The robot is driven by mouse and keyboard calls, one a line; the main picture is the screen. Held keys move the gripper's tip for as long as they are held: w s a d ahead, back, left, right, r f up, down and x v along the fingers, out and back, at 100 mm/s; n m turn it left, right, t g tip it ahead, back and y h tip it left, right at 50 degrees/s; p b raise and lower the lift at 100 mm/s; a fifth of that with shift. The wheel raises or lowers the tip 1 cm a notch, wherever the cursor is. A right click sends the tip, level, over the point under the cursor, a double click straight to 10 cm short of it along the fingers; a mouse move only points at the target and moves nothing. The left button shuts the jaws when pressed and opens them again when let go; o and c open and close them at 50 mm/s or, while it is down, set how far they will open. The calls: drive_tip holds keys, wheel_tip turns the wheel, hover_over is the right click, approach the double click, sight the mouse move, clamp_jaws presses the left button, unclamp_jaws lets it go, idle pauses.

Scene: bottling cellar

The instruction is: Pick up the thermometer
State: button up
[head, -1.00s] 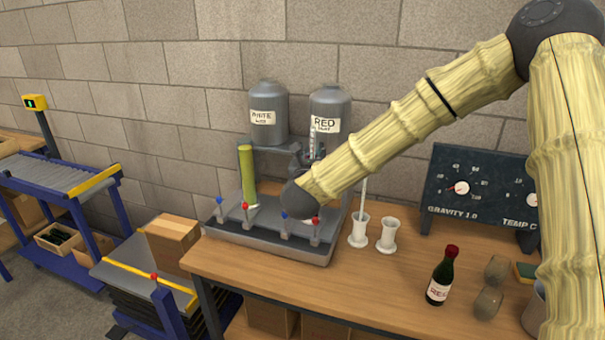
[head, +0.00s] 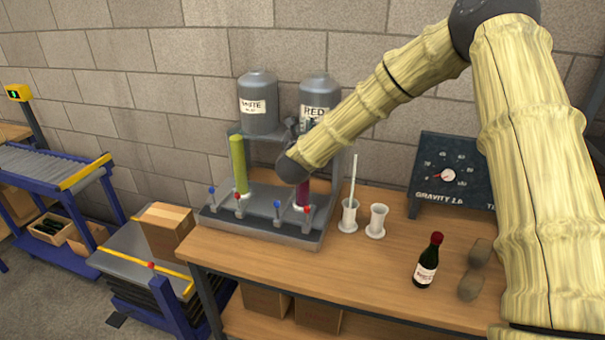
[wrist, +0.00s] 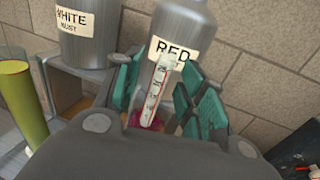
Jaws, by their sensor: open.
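My gripper (wrist: 162,84) is open, with one teal-padded finger on each side of the stick. I cannot tell whether either pad touches it. In the head view my arm hides the stick and most of the gripper. Another thin white rod (head: 354,175) stands in a white holder (head: 349,216).
The tanks labelled WHITE (head: 258,105) and RED (head: 316,88) stand close behind. A yellow-green cylinder (head: 239,165) is to the left on the grey tray (head: 258,232). An empty-looking white holder (head: 376,222), a wine bottle (head: 428,262) and a gauge panel (head: 447,190) are to the right.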

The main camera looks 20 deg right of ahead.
drive_tip(key=shift+x, duration=0.95)
drive_tip(key=shift+s+d, duration=0.1)
clamp_jaws()
drive_tip(key=shift+r, duration=0.15)
wheel_tip(320, 180, up, 28)
drive_tip(key=b, duration=0.7)
drive_tip(key=c, duration=0.8)
unclamp_jaws()
clamp_jaws()
